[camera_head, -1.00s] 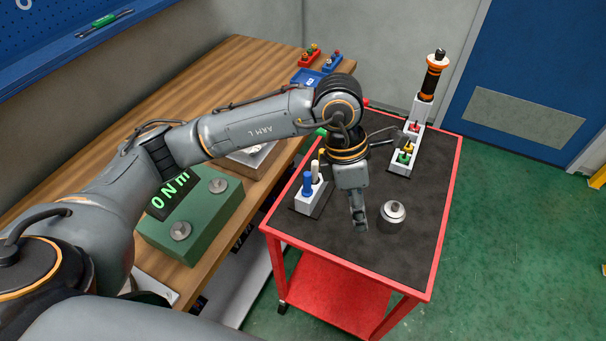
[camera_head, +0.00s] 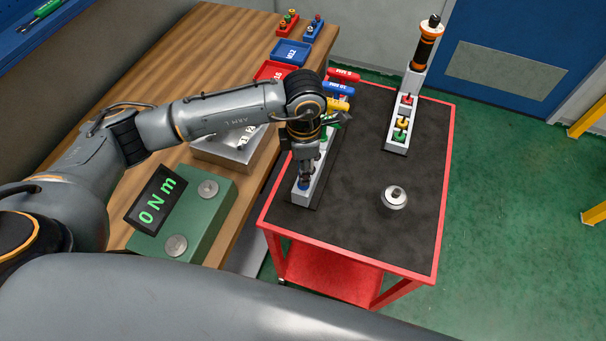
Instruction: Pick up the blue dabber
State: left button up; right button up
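My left gripper (camera_head: 304,178) points down at the near end of a light grey holder (camera_head: 301,197) on the cart's left side. A small patch of the blue dabber (camera_head: 303,185) shows at the fingertips, low at the holder. The gripper and wrist hide most of the dabber and the middle of the holder. The fingers are at the dabber, but I cannot tell whether they are closed on it. My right gripper is not in view.
The dark-topped red cart (camera_head: 345,236) has a round metal pot (camera_head: 394,198) at centre right. A second holder (camera_head: 398,142) with coloured pieces stands behind it. Coloured T-handles (camera_head: 340,88) stand behind my wrist. A green torque tester (camera_head: 198,215) sits on the wooden bench. The cart's front middle is clear.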

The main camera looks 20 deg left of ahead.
pick_arm(q)
notch_tip(320, 180, down, 4)
jog(key=shift+r+p, duration=0.25)
jog(key=shift+p, duration=0.65)
jog(key=shift+w+f, duration=0.1)
jog(key=shift+f, duration=0.4)
jog(key=c, duration=0.7)
grip_shut()
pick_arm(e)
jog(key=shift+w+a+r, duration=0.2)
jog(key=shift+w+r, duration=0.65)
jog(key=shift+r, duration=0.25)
pick_arm(q)
notch_tip(320, 180, up, 10)
jog(key=b, duration=0.3)
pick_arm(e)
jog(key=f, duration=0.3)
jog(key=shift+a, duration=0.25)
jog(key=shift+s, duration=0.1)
